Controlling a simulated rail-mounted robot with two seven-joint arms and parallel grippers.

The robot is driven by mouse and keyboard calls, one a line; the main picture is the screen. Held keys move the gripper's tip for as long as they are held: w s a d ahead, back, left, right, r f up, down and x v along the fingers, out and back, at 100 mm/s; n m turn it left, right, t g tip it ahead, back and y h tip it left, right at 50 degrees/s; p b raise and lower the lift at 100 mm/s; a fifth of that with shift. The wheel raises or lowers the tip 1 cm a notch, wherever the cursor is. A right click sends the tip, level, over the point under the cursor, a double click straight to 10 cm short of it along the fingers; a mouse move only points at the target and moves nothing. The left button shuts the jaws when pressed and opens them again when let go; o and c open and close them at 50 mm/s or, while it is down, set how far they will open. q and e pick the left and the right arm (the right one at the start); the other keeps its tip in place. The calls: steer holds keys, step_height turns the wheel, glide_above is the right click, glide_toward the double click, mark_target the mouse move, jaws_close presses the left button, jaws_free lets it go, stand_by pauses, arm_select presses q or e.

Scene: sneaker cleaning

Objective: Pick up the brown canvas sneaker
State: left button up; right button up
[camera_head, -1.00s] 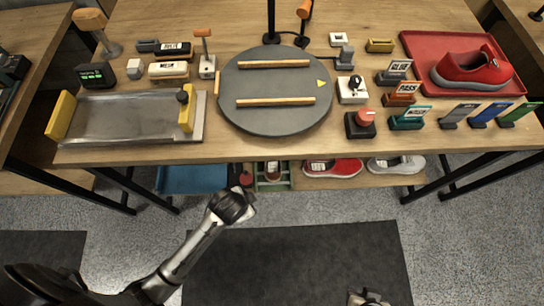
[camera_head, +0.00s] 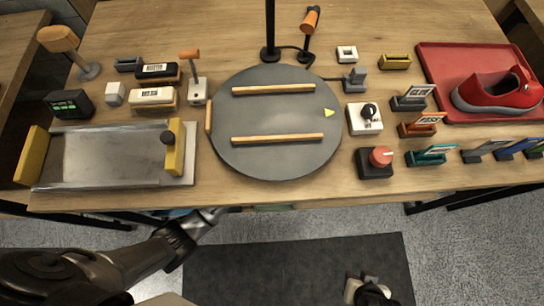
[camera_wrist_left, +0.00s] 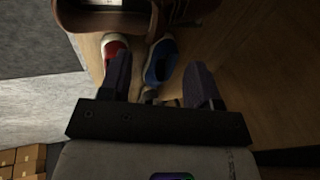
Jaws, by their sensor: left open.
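I cannot pick out the brown canvas sneaker with certainty in either view. In the left wrist view, a dark brown object (camera_wrist_left: 75,16) with a rim is cut off at the top edge; I cannot tell whether it is a shoe or a container. Beyond the fingertips are a red shoe (camera_wrist_left: 114,47) and a blue shoe (camera_wrist_left: 160,60) on a wooden surface. In the head view the left arm's end goes under the table front. My right gripper (camera_head: 366,291) is partly visible at the bottom edge.
The wooden table (camera_head: 300,198) holds a grey turntable (camera_head: 270,160), a metal tray (camera_head: 100,165) with yellow ends, brushes and small signs. A red sneaker (camera_head: 497,94) sits on a red tray (camera_head: 440,62). The table's front edge lies above the left gripper.

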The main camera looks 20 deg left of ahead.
arm_select(q)
steer(key=b+x, duration=0.2)
steer(key=x, duration=0.2)
steer(key=shift+f, duration=0.35)
steer(key=b+x, duration=0.2)
steer(key=x, duration=0.1)
steer(key=b+x, duration=0.2)
steer(key=shift+s+a+f, duration=0.15)
steer(key=shift+s+f, duration=0.05)
steer(key=shift+r, duration=0.1)
steer(key=shift+c, duration=0.3)
steer(key=c, duration=0.6)
jaws_close()
